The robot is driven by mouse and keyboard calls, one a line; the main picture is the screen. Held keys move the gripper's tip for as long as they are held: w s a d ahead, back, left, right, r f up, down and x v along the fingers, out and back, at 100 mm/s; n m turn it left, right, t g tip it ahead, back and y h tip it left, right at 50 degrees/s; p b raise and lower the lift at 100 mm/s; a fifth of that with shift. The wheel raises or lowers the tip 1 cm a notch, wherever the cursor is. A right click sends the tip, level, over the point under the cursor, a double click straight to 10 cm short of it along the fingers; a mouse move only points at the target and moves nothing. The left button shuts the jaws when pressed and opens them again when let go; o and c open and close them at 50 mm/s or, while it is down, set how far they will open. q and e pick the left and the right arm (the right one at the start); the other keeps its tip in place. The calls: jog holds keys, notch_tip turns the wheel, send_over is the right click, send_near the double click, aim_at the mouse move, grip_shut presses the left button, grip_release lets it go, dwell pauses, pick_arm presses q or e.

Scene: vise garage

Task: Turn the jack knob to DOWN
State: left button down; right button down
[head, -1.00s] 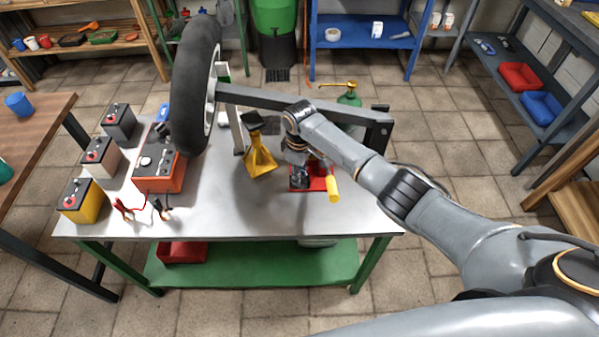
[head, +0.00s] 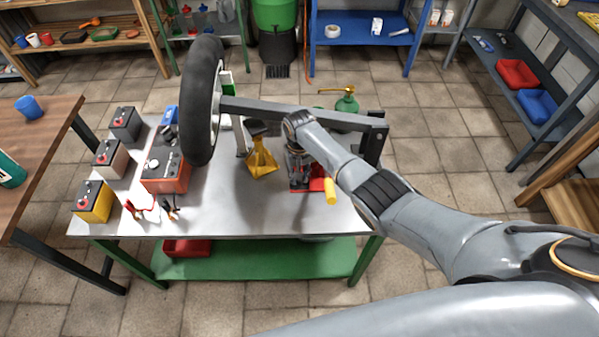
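The red jack (head: 317,184) stands on the metal-topped workbench (head: 230,215), right of the yellow jack stand (head: 262,160). A yellow handle (head: 331,191) sticks out at its front right. My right arm comes in from the right, with its wrist above the jack. My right gripper (head: 298,172) points down at the jack's left part, mostly hidden by the wrist and blending with the jack. I cannot make out its fingers or whether it touches the jack. The jack knob and its marking cannot be made out. My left gripper is out of view.
A tyre (head: 201,95) hangs on a grey beam (head: 255,107) running behind my wrist to a dark post (head: 373,150). Several batteries, including a yellow one (head: 92,203), an orange charger (head: 167,172) and clamps (head: 170,208) fill the bench's left. The front middle is clear.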

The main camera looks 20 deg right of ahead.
jog(key=m+p, duration=0.1)
jog(key=m, duration=0.2)
jog(key=shift+m, duration=0.4)
jog(key=shift+m+p, duration=0.3)
jog(key=shift+m, duration=1.4)
jog(key=c, duration=1.1)
grip_release()
notch_tip(320, 180, up, 12)
